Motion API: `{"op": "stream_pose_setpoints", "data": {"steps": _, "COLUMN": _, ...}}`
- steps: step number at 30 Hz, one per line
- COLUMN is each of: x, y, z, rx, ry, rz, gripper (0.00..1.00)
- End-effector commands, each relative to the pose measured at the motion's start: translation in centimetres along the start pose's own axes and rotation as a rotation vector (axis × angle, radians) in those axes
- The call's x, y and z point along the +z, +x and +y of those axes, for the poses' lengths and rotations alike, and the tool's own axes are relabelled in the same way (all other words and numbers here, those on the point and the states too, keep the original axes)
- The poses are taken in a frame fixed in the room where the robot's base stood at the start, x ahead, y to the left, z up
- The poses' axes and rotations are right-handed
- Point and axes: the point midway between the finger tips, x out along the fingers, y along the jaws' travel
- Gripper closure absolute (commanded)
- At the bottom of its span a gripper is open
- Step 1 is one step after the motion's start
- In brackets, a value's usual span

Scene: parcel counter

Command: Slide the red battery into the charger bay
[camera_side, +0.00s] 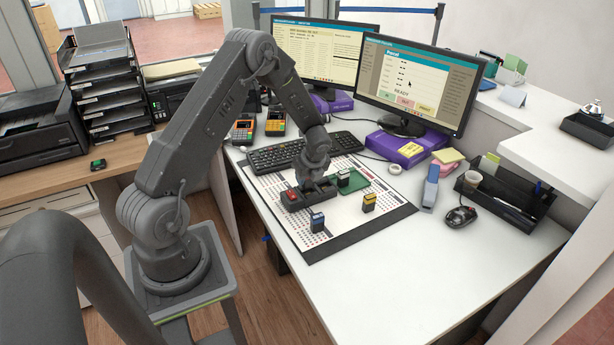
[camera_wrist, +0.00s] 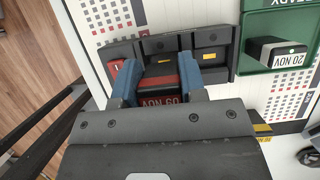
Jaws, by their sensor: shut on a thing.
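My gripper (camera_side: 313,188) is low over the charger, and its two blue fingers (camera_wrist: 158,84) are shut on the red battery. The red battery (camera_wrist: 160,84) is a black block with a red band and a red date label, seen upside down in the wrist view. The charger (camera_side: 293,206) is a dark block on the white mat, with a red switch at its left end. In the wrist view the charger (camera_wrist: 215,39) shows bays with yellow marks. The battery's far end overlaps the bay nearest the red switch. I cannot tell how deep it sits. The side view hides the battery.
A green tray (camera_wrist: 257,24) right of the charger holds a battery labelled 20 NOV (camera_wrist: 279,53). A blue-marked battery (camera_side: 317,222) and a yellow-marked battery (camera_side: 369,202) stand on the mat (camera_side: 345,222). A keyboard (camera_side: 290,152) lies behind.

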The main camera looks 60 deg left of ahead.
Motion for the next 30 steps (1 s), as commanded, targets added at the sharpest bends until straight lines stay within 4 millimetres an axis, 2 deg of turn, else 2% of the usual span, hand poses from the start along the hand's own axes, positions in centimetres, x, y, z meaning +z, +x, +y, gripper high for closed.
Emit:
{"op": "stream_pose_setpoints", "data": {"steps": 17, "x": 0.0, "y": 0.1, "z": 0.0, "rx": 0.0, "ry": 0.0, "rz": 0.0, "gripper": 0.88}}
{"op": "stream_pose_setpoints", "data": {"steps": 30, "x": -0.4, "y": 1.0, "z": 0.0, "rx": 0.0, "ry": 0.0, "rz": -0.001, "gripper": 0.88}}
